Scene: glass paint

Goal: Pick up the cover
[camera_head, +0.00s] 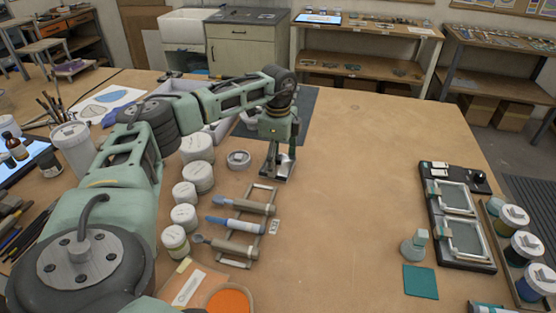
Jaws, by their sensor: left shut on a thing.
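My left arm reaches in from the left, across the jars, and its gripper (278,170) points down near the middle of the table. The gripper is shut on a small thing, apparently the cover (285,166). This is grey and dark, low between the fingers and close to the tabletop; the fingers hide much of it, so its full shape is unclear. I cannot tell whether it touches the table. My right gripper is not in view.
Several white-lidded jars (199,178) line the left of the gripper, with a small round tin (238,159) beside it. A rack (247,222) holds handled tools in front. Framed glass panels (467,239) lie at the right. The table's middle right is clear.

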